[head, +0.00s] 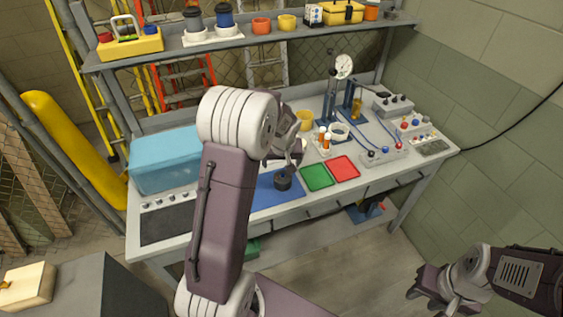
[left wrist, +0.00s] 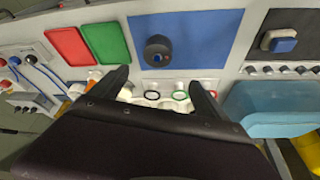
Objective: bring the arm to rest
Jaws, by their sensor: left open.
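My left gripper (head: 288,150) hangs over the workbench (head: 300,207), partly hidden behind its own arm. In the left wrist view its two dark fingers (left wrist: 162,84) stand apart with nothing held between them. A black round part (head: 283,181) sits on the blue mat (head: 262,197) just below the gripper in the head view. The same part, with a blue centre, shows in the left wrist view (left wrist: 158,53), beyond the fingertips. My right gripper (head: 437,298) is low at the right, over the floor and away from the bench; its jaw opening is unclear.
Green (head: 316,177) and red (head: 345,168) mats lie right of the blue mat. A light-blue box (head: 165,160) stands at the bench's left. Gauge stands (head: 343,68) and wired devices fill the back right. A shelf (head: 240,42) with cups and toolboxes runs above.

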